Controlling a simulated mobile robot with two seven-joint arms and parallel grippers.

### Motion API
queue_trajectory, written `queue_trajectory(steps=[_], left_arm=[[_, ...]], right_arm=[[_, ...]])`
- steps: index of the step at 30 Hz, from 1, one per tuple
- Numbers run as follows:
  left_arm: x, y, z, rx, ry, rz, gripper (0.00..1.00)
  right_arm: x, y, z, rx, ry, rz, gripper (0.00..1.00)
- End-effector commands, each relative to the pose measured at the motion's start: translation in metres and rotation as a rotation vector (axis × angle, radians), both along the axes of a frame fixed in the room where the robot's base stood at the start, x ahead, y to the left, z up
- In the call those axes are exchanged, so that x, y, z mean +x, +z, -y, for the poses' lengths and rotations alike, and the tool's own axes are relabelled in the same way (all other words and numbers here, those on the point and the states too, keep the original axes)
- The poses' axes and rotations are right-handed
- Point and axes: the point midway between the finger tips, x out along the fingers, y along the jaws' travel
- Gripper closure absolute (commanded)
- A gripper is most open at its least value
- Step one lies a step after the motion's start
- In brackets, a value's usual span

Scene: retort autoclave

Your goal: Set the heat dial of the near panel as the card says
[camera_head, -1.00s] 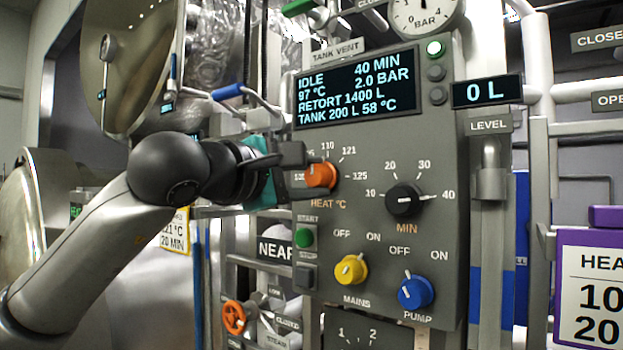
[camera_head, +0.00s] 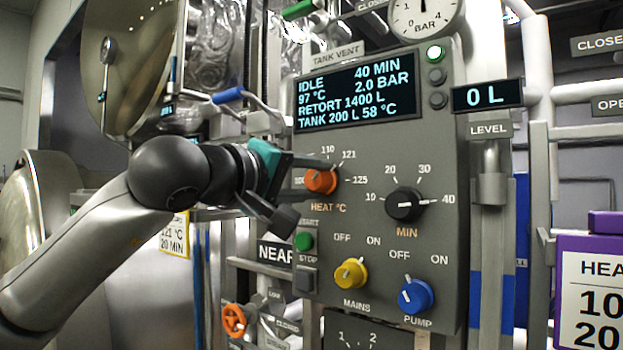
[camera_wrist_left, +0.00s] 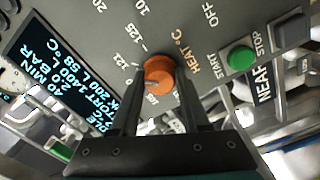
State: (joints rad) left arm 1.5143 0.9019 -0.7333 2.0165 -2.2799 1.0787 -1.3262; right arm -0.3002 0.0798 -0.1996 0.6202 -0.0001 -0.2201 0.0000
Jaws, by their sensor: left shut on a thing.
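The orange heat dial (camera_head: 320,180) is on the grey near panel (camera_head: 375,225), with marks including 110, 121 and 125 around it. My left gripper (camera_head: 305,180) is shut on the dial, its fingers tilted. The wrist view shows the dial (camera_wrist_left: 160,76) between both fingertips. Its dark pointer line points left in that view, near the 110 to 121 side, but a finger hides part of the scale. A purple-framed card (camera_head: 590,285) at the right edge reads "HEA", "10" and "20", cut off. A yellow-edged card (camera_head: 174,236) behind my arm reads "121 °C 20 MIN". My right gripper is out of view.
The black minutes dial (camera_head: 404,203) points near 40. The yellow mains knob (camera_head: 351,273), blue pump knob (camera_head: 416,295) and green start button (camera_head: 304,241) sit below. The display (camera_head: 357,90) reads idle, 97 °C. An orange valve wheel (camera_head: 233,320) and pipes stand left of the panel.

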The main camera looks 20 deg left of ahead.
Motion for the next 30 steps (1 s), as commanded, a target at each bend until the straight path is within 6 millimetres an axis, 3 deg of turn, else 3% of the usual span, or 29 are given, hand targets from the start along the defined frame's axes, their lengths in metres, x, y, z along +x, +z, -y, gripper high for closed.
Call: queue_trajectory(steps=[18,19,26,30], left_arm=[[0.0001,-0.0007,0.0001,0.039,0.0,0.013,1.0],[0.0001,-0.0007,0.0001,0.039,0.0,0.013,0.52],[0.0001,-0.0005,0.0001,0.038,0.0,0.012,0.26],[0.0,-0.0003,0.0001,0.038,0.0,0.014,0.24]], right_arm=[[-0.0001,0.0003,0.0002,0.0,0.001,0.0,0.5],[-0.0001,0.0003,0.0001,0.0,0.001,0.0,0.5],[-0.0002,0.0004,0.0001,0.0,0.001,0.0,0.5],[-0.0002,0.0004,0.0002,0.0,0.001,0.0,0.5]])
